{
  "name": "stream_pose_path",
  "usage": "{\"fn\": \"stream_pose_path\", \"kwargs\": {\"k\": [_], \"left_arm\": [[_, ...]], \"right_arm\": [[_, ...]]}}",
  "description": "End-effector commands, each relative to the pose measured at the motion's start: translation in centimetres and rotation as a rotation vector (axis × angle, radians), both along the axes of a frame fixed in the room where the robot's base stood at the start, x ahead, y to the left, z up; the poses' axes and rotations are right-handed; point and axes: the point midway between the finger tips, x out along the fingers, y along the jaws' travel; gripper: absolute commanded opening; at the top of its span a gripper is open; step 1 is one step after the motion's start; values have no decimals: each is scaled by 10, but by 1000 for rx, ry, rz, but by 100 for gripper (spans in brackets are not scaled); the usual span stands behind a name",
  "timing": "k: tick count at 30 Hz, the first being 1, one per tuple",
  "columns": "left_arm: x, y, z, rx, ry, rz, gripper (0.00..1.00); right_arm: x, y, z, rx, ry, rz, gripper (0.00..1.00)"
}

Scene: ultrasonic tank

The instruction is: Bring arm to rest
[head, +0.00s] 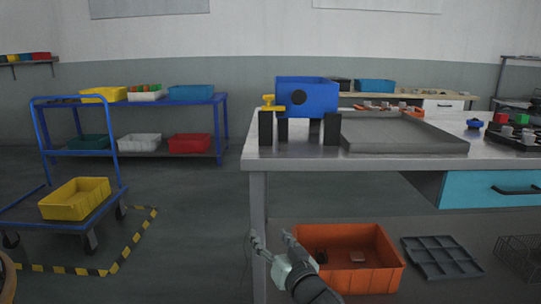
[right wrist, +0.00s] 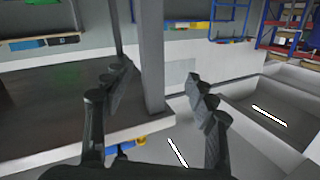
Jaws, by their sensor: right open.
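My right gripper (head: 272,239) is low in the middle of the head view, in front of the workbench leg and left of the orange crate (head: 335,284). Its two fingers are apart with nothing between them. In the right wrist view the open fingers (right wrist: 160,78) also show spread and empty, with a grey post behind them. My left gripper is not in the head view. The blue tank (head: 310,97) on black legs, with a yellow valve (head: 269,104), stands on the workbench (head: 300,160), well above and beyond the right gripper.
A grey tray (head: 400,146) lies on the bench right of the tank. A blue trolley (head: 60,212) with a yellow bin (head: 75,199) stands left. Floor between trolley and bench is clear.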

Motion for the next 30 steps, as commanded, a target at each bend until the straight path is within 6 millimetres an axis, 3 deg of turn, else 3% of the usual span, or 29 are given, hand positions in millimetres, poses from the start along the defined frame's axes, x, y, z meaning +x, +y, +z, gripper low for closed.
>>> {"fn": "stream_pose_path", "kwargs": {"k": [1,6,11,15,18,22,25,30], "left_arm": [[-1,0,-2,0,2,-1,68],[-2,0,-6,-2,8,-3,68],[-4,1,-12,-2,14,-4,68],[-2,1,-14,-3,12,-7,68],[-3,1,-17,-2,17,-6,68],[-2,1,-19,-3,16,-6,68],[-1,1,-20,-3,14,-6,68],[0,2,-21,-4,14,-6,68]], "right_arm": [[-13,-24,-33,-37,79,-53,58],[-68,-96,-127,-194,331,-181,58],[-144,-158,-202,-345,578,-236,58],[-224,-206,-251,-470,795,-240,58],[-279,-233,-273,-544,930,-223,58],[-332,-256,-288,-608,1055,-193,58],[-355,-265,-293,-637,1109,-176,58],[-364,-269,-294,-647,1130,-169,58]]}}
